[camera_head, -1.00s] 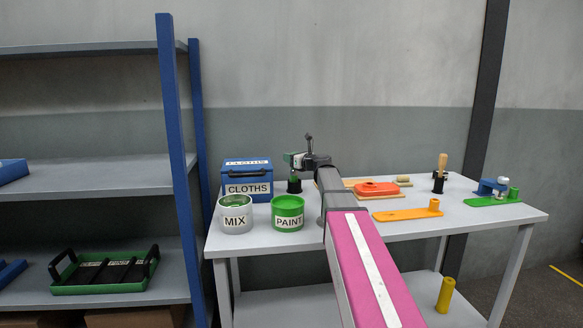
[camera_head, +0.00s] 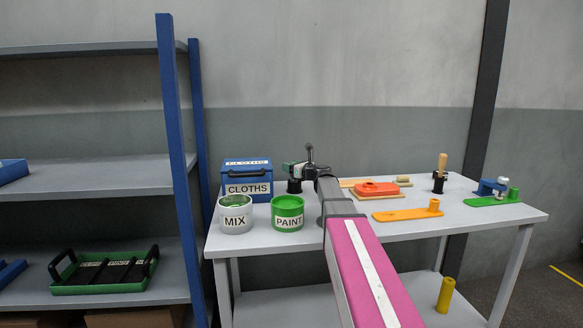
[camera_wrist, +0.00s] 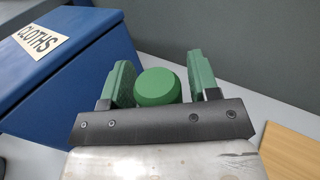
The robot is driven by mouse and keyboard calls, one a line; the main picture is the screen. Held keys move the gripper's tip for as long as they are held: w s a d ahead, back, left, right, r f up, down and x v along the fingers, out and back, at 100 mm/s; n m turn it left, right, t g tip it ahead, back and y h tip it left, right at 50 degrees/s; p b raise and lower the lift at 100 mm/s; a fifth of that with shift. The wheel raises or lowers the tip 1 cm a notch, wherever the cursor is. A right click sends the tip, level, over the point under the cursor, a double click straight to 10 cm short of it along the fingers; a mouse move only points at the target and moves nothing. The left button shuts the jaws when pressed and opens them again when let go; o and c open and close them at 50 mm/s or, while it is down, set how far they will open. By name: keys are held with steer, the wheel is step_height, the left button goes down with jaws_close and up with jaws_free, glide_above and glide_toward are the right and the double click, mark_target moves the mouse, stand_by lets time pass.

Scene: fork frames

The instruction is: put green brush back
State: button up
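The green brush shows in the wrist view as a round green end (camera_wrist: 163,86) between the two green fingers of my gripper (camera_wrist: 162,78). In the head view my gripper (camera_head: 294,168) is right above a small black holder (camera_head: 294,187) on the table. The brush is hidden there by the gripper. Whether the brush rests fully in the holder is not visible.
A blue CLOTHS box (camera_head: 247,187) stands close on the left. The MIX can (camera_head: 236,223) and green PAINT can (camera_head: 288,222) stand in front. Orange parts (camera_head: 377,189) and a wooden-handled tool in a black holder (camera_head: 438,186) are to the right on the grey table (camera_head: 470,219).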

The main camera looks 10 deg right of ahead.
stand_by(0.3)
steer(key=v, duration=0.8)
step_height(320, 180, up, 8)
steer(key=shift+w+a, duration=0.15)
steer(key=shift+w, duration=0.05)
